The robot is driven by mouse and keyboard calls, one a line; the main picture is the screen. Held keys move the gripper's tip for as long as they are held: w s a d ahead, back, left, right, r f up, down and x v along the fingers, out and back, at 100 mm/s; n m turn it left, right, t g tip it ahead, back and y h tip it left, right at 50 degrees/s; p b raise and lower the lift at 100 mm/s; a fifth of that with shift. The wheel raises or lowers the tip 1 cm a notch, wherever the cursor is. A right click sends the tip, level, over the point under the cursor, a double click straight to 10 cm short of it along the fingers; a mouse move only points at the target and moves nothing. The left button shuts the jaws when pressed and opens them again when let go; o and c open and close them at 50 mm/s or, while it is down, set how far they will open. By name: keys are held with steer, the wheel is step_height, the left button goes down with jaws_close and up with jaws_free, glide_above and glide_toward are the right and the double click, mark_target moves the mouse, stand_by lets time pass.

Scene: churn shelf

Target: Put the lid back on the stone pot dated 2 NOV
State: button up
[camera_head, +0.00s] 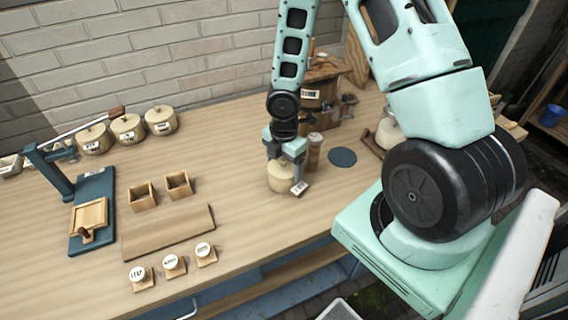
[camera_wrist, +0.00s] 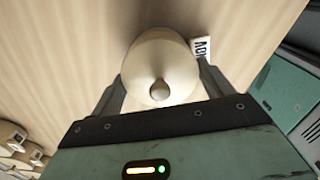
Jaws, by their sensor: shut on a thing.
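My gripper (camera_head: 284,162) points down at the table and is shut around a round cream lid with a small knob. In the wrist view the lid (camera_wrist: 160,68) fills the space between the two fingers, one at each side of its rim. A pale stone pot (camera_head: 281,180) shows below the gripper in the head view, standing on the table. A white label (camera_head: 299,188) with dark lettering juts from its right side; it also shows in the wrist view (camera_wrist: 203,48), seeming to read NOV. Whether the lid touches the pot's rim is hidden.
Several lidded pots (camera_head: 128,128) stand along the wall at left, beside a blue lever press (camera_head: 92,205). Two open wooden boxes (camera_head: 178,186), a board (camera_head: 168,232) and round labelled pieces (camera_head: 173,263) lie in front. A dark disc (camera_head: 342,157) lies right of the gripper.

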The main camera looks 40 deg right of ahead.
stand_by(0.4)
steer(key=o, duration=0.9)
steer(key=shift+o, duration=0.2)
steer(key=shift+r, duration=0.1)
steer(key=shift+r+p, duration=3.45)
steer(key=shift+p, duration=0.2)
jaws_close()
steer(key=shift+f+b, duration=0.3)
